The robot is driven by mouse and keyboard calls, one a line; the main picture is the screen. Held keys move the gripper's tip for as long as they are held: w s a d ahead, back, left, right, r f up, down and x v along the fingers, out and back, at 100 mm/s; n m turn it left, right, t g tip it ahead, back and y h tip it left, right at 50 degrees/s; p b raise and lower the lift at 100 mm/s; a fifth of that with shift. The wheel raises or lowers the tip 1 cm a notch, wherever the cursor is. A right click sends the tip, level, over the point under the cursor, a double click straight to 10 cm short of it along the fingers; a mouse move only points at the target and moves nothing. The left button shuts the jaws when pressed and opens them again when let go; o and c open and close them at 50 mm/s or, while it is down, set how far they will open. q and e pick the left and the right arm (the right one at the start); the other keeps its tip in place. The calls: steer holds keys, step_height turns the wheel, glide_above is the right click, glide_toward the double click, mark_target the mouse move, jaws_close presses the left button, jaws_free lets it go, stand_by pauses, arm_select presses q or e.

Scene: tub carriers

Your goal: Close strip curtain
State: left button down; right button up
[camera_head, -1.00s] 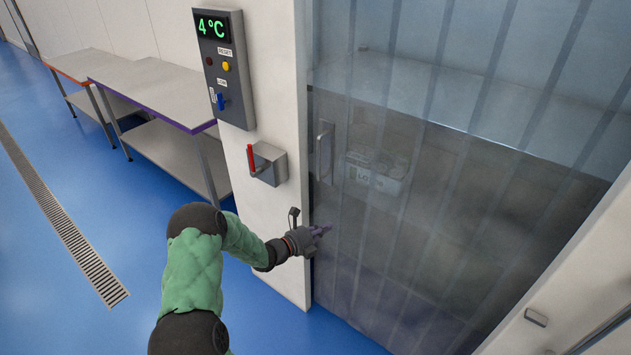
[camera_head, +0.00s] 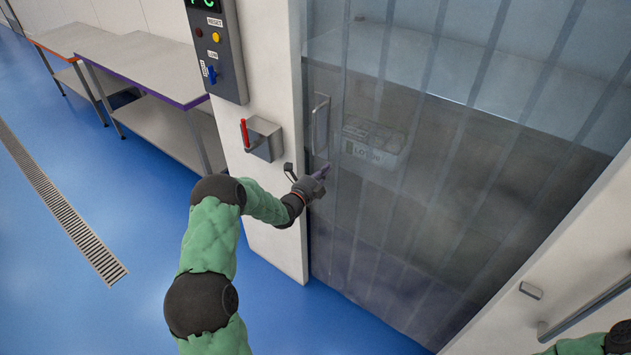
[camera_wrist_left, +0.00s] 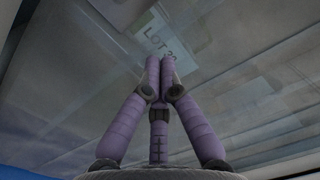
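The strip curtain (camera_head: 440,150) of clear, overlapping strips hangs across the doorway and covers what shows of it in the head view. A metal handle (camera_head: 321,125) stands near its left edge. My left gripper (camera_head: 322,172) is at the curtain's left edge, just below the handle. In the left wrist view its purple fingers (camera_wrist_left: 160,62) come together at the tips, with nothing visible between them. Whether they touch a strip I cannot tell. My right arm shows only at the bottom right corner; its gripper is out of view.
A crate with a LOT label (camera_head: 370,145) shows through the strips. A grey control box (camera_head: 215,50) and a red-handled box (camera_head: 262,138) are on the white door post. Steel tables (camera_head: 150,65) stand at the left. Blue floor with a drain (camera_head: 60,205) is clear.

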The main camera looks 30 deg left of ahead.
arm_select(q)
steer(key=a, duration=0.1)
steer(key=w+a, duration=0.1)
steer(key=a, duration=0.1)
steer(key=shift+w+a+r, duration=0.35)
steer(key=shift+w, duration=0.05)
steer(key=shift+a+b, duration=0.3)
steer(key=shift+a, duration=0.85)
steer(key=shift+d, duration=0.15)
